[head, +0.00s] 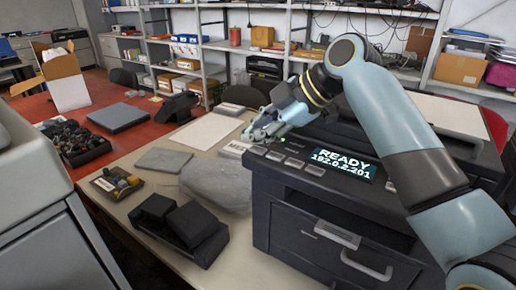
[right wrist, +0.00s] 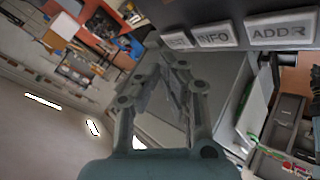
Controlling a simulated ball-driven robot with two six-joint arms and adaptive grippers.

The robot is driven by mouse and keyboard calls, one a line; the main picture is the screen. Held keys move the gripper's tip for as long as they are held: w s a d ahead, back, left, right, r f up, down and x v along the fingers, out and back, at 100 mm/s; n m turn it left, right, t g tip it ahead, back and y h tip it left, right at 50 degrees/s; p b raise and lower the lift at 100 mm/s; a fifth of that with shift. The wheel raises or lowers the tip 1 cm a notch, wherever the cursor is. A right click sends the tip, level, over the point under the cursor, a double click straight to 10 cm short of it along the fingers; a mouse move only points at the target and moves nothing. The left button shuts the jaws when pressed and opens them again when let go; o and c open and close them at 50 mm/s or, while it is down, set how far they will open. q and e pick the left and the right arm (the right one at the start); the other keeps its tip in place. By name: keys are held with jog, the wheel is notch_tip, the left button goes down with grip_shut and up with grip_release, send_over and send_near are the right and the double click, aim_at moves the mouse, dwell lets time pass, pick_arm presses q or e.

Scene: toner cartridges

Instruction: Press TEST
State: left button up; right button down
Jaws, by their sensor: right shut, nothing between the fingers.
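The black printer (head: 300,228) stands on the table at centre right. Its lit display (head: 343,165) reads READY 192.0.2.201. A row of light grey buttons (head: 294,162) runs left of and below the display, their labels too small to read in the head view. In the right wrist view I read INFO (right wrist: 213,38) and ADDR (right wrist: 280,30); a third button (right wrist: 177,40) beside INFO has a label I cannot read fully. My right gripper (head: 258,130) is shut and empty over the panel's left end, near the leftmost buttons. I cannot tell whether it touches anything.
A clear bag (head: 215,185) and a black cartridge-like part (head: 180,228) lie on the table left of the printer. A small tray (head: 116,183) and a grey pad (head: 163,160) lie farther left. Shelves stand behind.

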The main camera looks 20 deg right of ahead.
aim_at(257, 151)
jog(key=shift+f, duration=0.15)
jog(key=shift+f, duration=0.3)
jog(key=shift+f+b, duration=0.35)
dwell(0.7)
jog(key=shift+r, duration=0.1)
jog(key=shift+r+p, duration=0.7)
jog(key=shift+p, duration=0.05)
notch_tip(257, 151, up, 5)
jog(key=p, duration=0.4)
jog(key=shift+r, duration=0.1)
dwell(0.3)
